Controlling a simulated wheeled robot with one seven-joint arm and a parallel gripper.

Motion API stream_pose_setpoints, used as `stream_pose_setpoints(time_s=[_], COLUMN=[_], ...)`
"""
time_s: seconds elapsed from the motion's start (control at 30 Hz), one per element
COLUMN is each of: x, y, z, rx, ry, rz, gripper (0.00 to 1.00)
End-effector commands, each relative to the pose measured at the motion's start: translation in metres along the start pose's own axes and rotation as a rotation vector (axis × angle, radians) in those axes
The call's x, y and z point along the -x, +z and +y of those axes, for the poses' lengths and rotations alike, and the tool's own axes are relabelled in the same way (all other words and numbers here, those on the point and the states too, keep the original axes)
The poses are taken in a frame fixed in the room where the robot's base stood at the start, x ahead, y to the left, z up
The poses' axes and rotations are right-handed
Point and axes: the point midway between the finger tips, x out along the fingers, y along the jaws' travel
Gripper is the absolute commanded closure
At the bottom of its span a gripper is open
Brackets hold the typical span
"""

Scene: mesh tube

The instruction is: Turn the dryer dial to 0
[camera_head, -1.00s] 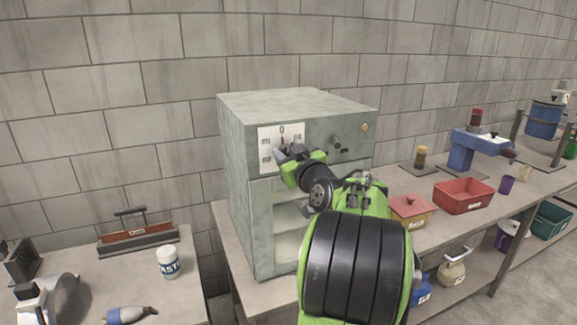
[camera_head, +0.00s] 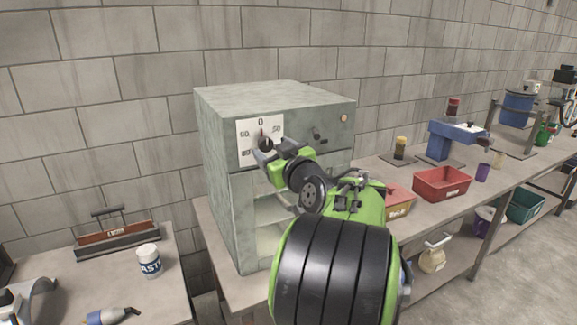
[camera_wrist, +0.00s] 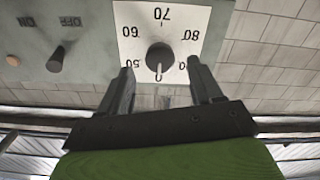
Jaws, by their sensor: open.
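The dryer (camera_head: 225,185) is a grey-green cabinet on the bench. Its white dial plate (camera_head: 247,150) carries printed numbers, with 0 at the top, and a round black knob (camera_head: 266,143). A red pointer mark above the knob points up at about the 0. In the wrist view, which is upside down, the knob (camera_wrist: 160,57) shows whole, with its pale pointer line toward the 0. My gripper (camera_wrist: 159,68) is open, a finger either side of the knob in that view, with nothing held. In the head view my gripper (camera_head: 272,156) is just in front of the plate, low and right of the knob.
An ON/OFF switch (camera_wrist: 56,60) and an orange lamp (camera_head: 344,118) are on the same panel. A red bin (camera_head: 441,185) and a blue device (camera_head: 452,140) stand on the bench to the right. A white paste tub (camera_head: 149,261) stands on the left table.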

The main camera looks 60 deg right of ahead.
Motion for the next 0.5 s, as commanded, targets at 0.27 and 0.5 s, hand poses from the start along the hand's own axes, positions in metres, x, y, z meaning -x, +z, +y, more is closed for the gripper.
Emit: stream_pose_setpoints(time_s=[0.27, 0.5], x=[0.081, 0.117], y=[0.003, 0.002], z=[0.000, 0.000], rx=[0.000, 0.001], ry=[0.005, 0.001], rz=[0.000, 0.000], gripper=[0.35, 0.35])
